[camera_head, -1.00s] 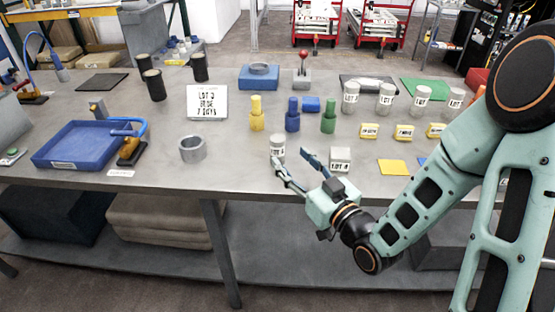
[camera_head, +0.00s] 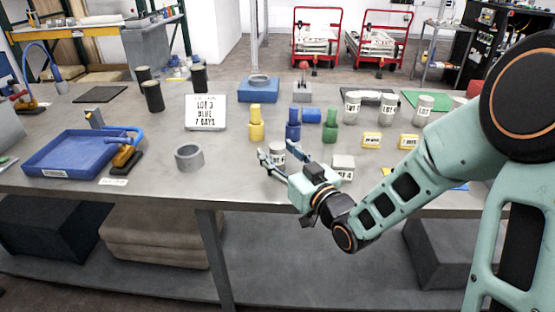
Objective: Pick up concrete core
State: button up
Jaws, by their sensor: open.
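A small grey concrete core (camera_head: 278,152) with a white label stands upright near the table's front edge. My gripper (camera_head: 284,158) is open, with one finger to the left of this core and the other to its right. The gripper's body is on the near side and hides the core's lower part. Whether a finger touches the core cannot be told. More labelled grey cores stand farther back at the right: one on the left (camera_head: 352,108), one in the middle (camera_head: 387,107) and one on the right (camera_head: 423,109).
A grey block (camera_head: 343,166) stands just right of my gripper. Yellow (camera_head: 257,124), blue (camera_head: 293,125) and green (camera_head: 330,124) stepped pieces stand behind it. A sign (camera_head: 206,112) reads "LOT 3 BLUE 7 DAYS". A grey ring (camera_head: 189,157) and blue tray (camera_head: 80,156) are left.

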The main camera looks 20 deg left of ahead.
jog(key=shift+w+a, duration=0.2)
jog(key=shift+c, duration=0.6)
grip_shut()
jog(key=shift+r, duration=0.15)
